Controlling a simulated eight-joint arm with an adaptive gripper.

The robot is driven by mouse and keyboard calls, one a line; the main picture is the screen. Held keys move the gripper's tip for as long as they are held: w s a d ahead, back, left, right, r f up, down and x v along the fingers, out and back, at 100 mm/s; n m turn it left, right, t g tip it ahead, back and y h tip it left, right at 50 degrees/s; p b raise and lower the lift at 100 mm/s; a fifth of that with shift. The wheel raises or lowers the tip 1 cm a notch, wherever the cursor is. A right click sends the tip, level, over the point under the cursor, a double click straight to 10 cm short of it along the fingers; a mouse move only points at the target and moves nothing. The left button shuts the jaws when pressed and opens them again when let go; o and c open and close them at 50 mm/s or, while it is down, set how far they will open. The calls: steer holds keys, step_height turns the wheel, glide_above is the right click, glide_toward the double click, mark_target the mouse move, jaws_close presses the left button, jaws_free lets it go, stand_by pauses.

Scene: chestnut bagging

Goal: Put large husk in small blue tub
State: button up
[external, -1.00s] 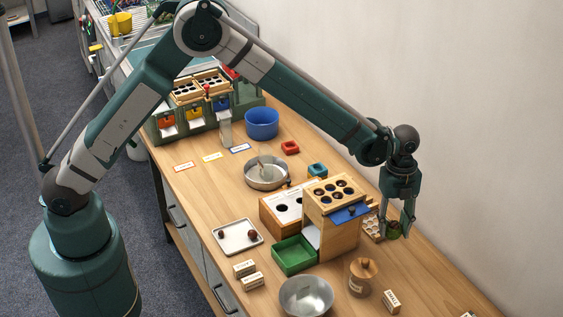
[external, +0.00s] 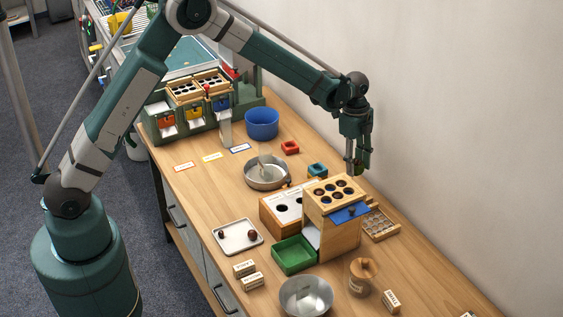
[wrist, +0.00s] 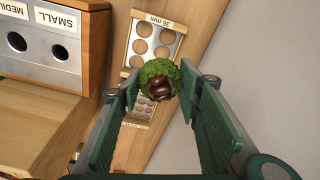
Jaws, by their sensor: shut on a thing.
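My gripper (external: 357,166) is shut on the large husk (external: 364,159) and holds it in the air behind the wooden sizing box. In the wrist view the husk (wrist: 157,68) is a bushy green ball with shiny brown chestnuts in its opening, between the two green fingers (wrist: 160,86). The small blue tub (external: 317,170) stands on the table to the left of my gripper in the external view, behind the sizing box. I cannot see that tub in the wrist view.
The wooden sizing box (external: 333,193) stands close in front. A holed wooden tray (external: 381,226) lies right of it. A small red tub (external: 290,147), a larger blue tub (external: 262,124) and a metal pan (external: 264,184) stand left. The wall is close behind.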

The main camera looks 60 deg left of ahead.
steer(key=s+a+n+b, duration=0.15)
steer(key=a+n, duration=0.45)
steer(key=a, duration=2)
steer(key=n+t, duration=0.1)
steer(key=n, duration=0.5)
glide_above(262, 123)
steer(key=s+d, duration=0.3)
steer(key=d, duration=0.2)
steer(key=shift+w+d+r+y+b, duration=0.1)
steer(key=shift+w+r+y+b, duration=0.15)
steer(key=shift+y+b, duration=0.15)
steer(key=shift+f+b, duration=0.55)
steer(key=shift+f, duration=2.55)
steer(key=shift+f+b, duration=0.35)
steer(key=shift+f, duration=1.55)
steer(key=shift+f, duration=0.15)
